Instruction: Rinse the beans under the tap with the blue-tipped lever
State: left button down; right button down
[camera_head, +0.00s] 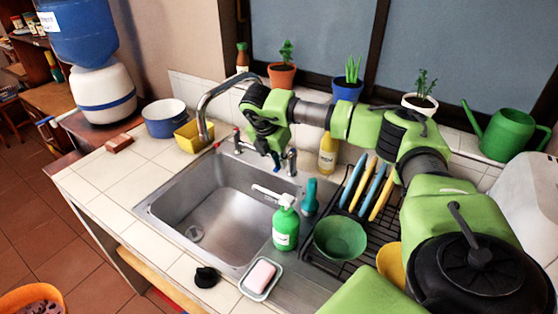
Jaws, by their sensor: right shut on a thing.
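The curved metal tap (208,100) stands behind the steel sink (215,215), its spout over the left part of the basin. A red-tipped lever (236,140) is at its base. My right gripper (272,145) reaches over the back of the sink, pointing down. It is shut on the blue-tipped lever (277,160), which it partly hides. No water shows under the spout. An orange bowl (35,292) with dark speckled contents is cut off at the lower left; I cannot tell whether these are the beans. My left gripper is not in view.
A green soap bottle (285,227), pink soap (262,276) and a green bowl (340,238) stand along the sink's right and front. A dish rack (328,264) holds plates. Potted plants line the sill. The left counter (118,180) is mostly clear.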

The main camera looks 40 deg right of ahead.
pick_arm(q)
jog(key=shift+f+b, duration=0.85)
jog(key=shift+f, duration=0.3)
pick_arm(e)
jog(key=s+n, duration=0.1)
jog(key=n+t, duration=0.1)
jog(key=shift+s+d+n, duration=0.3)
jog(key=shift+s+d, duration=0.05)
jog(key=c, duration=2.1)
grip_release()
jog(key=shift+c, duration=0.2)
jog(key=v, duration=1.2)
jog(key=shift+d+r, duration=0.1)
jog(key=shift+d, duration=0.05)
